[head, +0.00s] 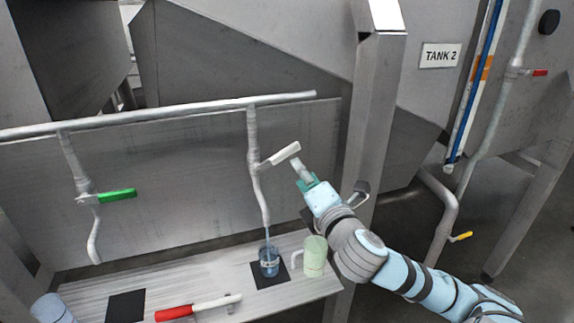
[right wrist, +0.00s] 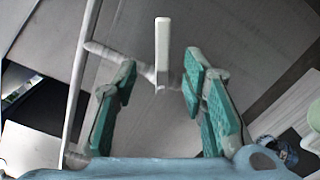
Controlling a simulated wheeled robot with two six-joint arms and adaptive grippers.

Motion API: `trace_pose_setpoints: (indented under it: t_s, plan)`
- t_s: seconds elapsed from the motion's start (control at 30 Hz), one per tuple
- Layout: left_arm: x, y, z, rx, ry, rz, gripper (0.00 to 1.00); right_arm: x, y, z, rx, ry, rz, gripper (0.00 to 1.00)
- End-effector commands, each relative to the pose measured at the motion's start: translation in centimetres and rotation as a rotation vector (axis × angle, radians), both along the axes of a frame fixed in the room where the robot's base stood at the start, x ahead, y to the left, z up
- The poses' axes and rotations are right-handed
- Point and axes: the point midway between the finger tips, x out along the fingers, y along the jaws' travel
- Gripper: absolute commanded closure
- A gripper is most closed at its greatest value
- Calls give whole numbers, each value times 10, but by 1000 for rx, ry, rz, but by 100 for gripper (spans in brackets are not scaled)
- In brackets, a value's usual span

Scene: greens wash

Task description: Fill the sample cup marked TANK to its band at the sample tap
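The sample tap's white lever (head: 284,154) sits on a pipe above the bench, angled up to the right. A thin blue stream runs from its spout (head: 266,218) into a clear cup (head: 269,264) on a black pad. The cup holds blue liquid; I cannot read its marking or tell the level against its band. My right gripper (head: 305,183) is just below and right of the lever's end. In the right wrist view its teal fingers (right wrist: 160,100) are apart, with the white lever (right wrist: 162,50) ahead between them, not gripped.
A pale green mug (head: 315,257) stands right of the cup. A green-handled tap (head: 117,195) is at left above another black pad (head: 125,307). A red-handled valve (head: 175,312) lies along the bench's front. A steel post (head: 372,110) rises beside my right arm, near the TANK 2 sign (head: 440,55).

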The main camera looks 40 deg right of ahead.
Motion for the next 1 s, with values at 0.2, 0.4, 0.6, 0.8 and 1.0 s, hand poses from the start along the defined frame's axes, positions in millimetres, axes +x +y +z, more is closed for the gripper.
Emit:
trace_pose_setpoints:
  t_s: [0.2,0.4,0.6,0.8,1.0]
  plan:
    - [1,0,-1,0,0,0,60,64,-23,-2,9,-1,-3,62]
    - [1,0,2,0,-1,0,60,100,-36,-3,5,1,-1,62]
    - [1,0,2,0,-1,0,60,111,-38,-4,3,3,1,62]
    - [1,0,2,0,0,0,60,110,-38,-4,3,3,1,66]
    - [0,0,2,0,0,0,60,110,-38,-5,3,3,0,98]
